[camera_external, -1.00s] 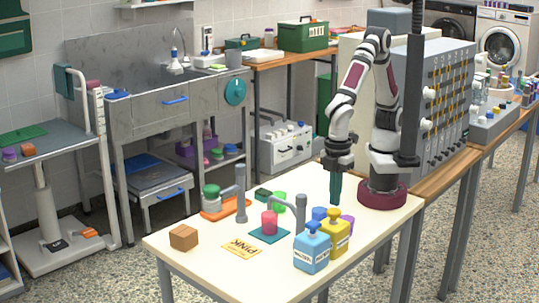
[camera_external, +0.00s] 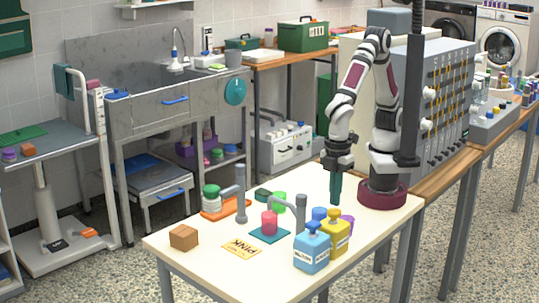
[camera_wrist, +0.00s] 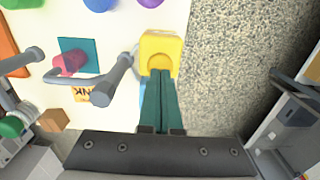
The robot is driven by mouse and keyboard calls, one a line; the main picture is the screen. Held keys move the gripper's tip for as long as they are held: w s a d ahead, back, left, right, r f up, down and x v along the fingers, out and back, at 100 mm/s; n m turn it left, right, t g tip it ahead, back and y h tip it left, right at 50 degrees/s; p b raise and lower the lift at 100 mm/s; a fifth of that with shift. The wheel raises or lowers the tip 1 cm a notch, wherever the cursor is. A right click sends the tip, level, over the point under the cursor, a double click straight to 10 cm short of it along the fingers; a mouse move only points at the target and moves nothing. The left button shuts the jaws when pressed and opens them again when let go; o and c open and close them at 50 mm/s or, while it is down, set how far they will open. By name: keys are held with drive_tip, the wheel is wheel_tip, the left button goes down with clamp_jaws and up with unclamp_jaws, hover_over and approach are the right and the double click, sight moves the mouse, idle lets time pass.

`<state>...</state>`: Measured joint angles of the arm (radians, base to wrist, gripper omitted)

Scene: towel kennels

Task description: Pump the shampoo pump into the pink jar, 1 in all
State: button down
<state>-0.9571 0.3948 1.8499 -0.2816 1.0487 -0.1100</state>
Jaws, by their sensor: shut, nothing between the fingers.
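The pink jar (camera_external: 269,223) stands on a teal mat (camera_external: 266,234), below the bent grey arm of a post (camera_external: 301,212). It also shows in the wrist view (camera_wrist: 68,63). A blue pump bottle (camera_external: 311,252) and a yellow pump bottle (camera_external: 338,242) stand side by side at the table's front right. Their labels are too small to read, so I cannot tell which is the shampoo. My gripper (camera_external: 335,202) points down above the table's right part, behind the bottles. Its teal fingers are shut and empty. In the wrist view the yellow bottle (camera_wrist: 160,45) lies beyond the fingertips.
A card reading PINK (camera_external: 241,248) lies in front of the mat. A brown block (camera_external: 184,237) is at the left. A green-lidded jar (camera_external: 212,199) stands on an orange base beside a second grey post (camera_external: 240,195). Green, blue and purple (camera_external: 347,223) items stand nearby.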

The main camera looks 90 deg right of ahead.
idle(0.6)
drive_tip(key=shift+f, duration=1.45)
drive_tip(key=shift+r, duration=1.45)
wheel_tip(320, 180, up, 6)
drive_tip(key=shift+d, duration=0.1)
